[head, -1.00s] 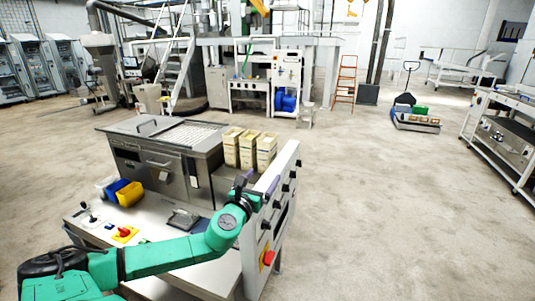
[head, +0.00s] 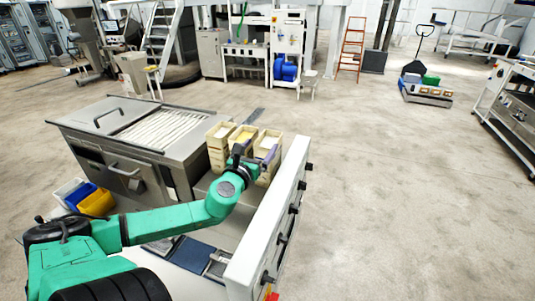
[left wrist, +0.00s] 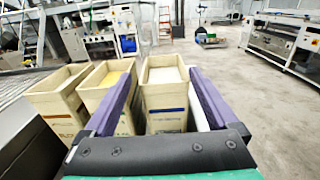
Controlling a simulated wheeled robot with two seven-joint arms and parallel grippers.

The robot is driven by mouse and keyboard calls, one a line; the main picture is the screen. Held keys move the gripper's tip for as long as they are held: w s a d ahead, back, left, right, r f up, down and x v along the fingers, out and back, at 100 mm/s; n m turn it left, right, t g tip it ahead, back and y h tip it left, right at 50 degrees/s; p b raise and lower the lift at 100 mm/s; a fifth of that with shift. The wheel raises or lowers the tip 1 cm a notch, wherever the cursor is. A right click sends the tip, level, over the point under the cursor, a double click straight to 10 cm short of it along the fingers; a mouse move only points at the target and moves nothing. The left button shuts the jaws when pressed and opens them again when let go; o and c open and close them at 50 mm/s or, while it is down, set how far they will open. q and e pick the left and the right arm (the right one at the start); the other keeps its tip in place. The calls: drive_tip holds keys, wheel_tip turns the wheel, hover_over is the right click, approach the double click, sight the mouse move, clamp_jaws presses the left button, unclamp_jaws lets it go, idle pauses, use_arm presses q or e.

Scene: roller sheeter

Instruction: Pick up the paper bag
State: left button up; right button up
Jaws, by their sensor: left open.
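Three open-topped cream paper bags stand in a row at the end of the metal machine: a left one (head: 218,142), a middle one (head: 243,136) and a right one (head: 267,160). They also show in the left wrist view as left (left wrist: 62,103), middle (left wrist: 104,86) and right (left wrist: 166,105) bags. My left gripper (head: 256,152) is open, with its purple fingers at the right bag. In the left wrist view the right bag shows between the open fingers (left wrist: 161,70); I cannot tell whether they touch it. My right gripper is out of view.
The metal machine (head: 120,150) stands left of the bags. A pale upright panel with black knobs (head: 270,220) rises close to the right of my left arm. Blue and yellow bins (head: 95,200) sit at the left. Open floor (head: 400,200) lies to the right.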

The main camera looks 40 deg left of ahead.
use_arm(q)
drive_tip(key=f, duration=0.2)
drive_tip(key=f+b, duration=0.1)
drive_tip(key=f, duration=0.2)
drive_tip(key=s+d+f+b, duration=0.1)
drive_tip(key=f, duration=0.1)
drive_tip(key=shift+s+f, duration=0.1)
drive_tip(key=shift+f, duration=0.25)
drive_tip(key=x, duration=0.2)
drive_tip(key=shift+w+a+r, duration=0.3)
drive_tip(key=shift+w+a, duration=0.05)
drive_tip(key=shift+w, duration=0.4)
drive_tip(key=x, duration=0.4)
drive_tip(key=shift+w, duration=0.2)
drive_tip(key=c, duration=0.7)
clamp_jaws()
drive_tip(key=shift+r, duration=0.25)
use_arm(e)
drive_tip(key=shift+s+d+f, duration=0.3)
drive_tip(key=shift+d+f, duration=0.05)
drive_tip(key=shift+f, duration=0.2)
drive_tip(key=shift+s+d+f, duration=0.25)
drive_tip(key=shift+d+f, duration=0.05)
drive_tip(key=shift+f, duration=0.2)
